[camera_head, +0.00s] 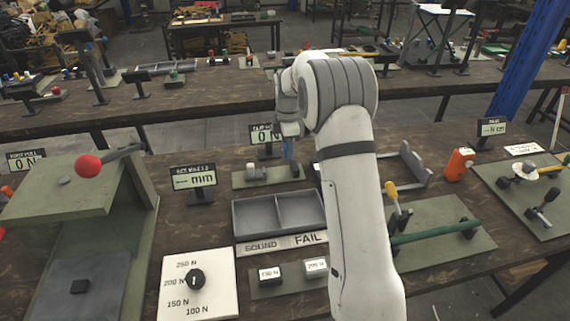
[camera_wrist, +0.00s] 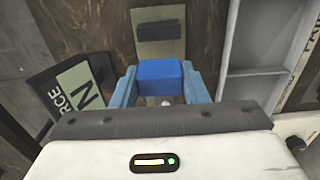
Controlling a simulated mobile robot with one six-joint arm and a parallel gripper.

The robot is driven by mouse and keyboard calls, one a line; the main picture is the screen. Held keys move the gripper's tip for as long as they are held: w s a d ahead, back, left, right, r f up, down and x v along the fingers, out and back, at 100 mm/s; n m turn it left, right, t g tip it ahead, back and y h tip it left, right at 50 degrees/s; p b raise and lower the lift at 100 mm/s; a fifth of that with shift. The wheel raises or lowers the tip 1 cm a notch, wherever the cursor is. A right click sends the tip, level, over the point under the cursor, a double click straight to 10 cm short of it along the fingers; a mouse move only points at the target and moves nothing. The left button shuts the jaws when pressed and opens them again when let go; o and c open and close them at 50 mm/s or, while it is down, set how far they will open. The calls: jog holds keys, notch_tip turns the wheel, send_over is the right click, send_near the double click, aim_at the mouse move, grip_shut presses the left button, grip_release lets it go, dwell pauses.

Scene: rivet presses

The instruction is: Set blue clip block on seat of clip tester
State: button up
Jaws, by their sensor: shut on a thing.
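The blue clip block (camera_wrist: 160,77) is held between the two light-blue fingers of my gripper (camera_wrist: 160,85) in the wrist view. In the head view my gripper (camera_head: 289,158) points down over the right part of the clip tester's green plate (camera_head: 240,181), and the block cannot be told from the fingers there. A small grey block-like part (camera_head: 255,171) stands on the plate's left part. In the wrist view the plate (camera_wrist: 150,50) reaches out beyond the block, with a dark piece on it. The seat is not clearly seen, and contact below the block cannot be told.
A force display (camera_head: 264,134) stands behind the plate and shows close on the left in the wrist view (camera_wrist: 72,90). A grey two-part tray (camera_head: 240,233) marked SOUND and FAIL lies in front. A grey bracket (camera_head: 411,165) and an orange bottle (camera_head: 458,164) are to the right.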

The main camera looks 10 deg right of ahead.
aim_at(287, 173)
jog(key=shift+f, duration=4)
jog(key=o, duration=0.9)
jog(key=shift+p, duration=0.3)
jog(key=shift+o, duration=0.2)
notch_tip(287, 173, up, 12)
jog(key=shift+r+b, duration=0.1)
jog(key=shift+b, duration=0.3)
jog(key=s+r+m+t, duration=0.1)
jog(key=s+r+m, duration=0.4)
jog(key=s, duration=0.4)
jog(key=s+r+m, duration=0.4)
jog(key=s+r, duration=0.1)
jog(key=s, duration=0.5)
jog(key=s+f+m+t, duration=0.1)
jog(key=s+f+m, duration=0.2)
jog(key=s+m, duration=0.6)
jog(key=s, duration=1)
jog(key=shift+a+t, duration=0.2)
jog(key=shift+t, duration=0.2)
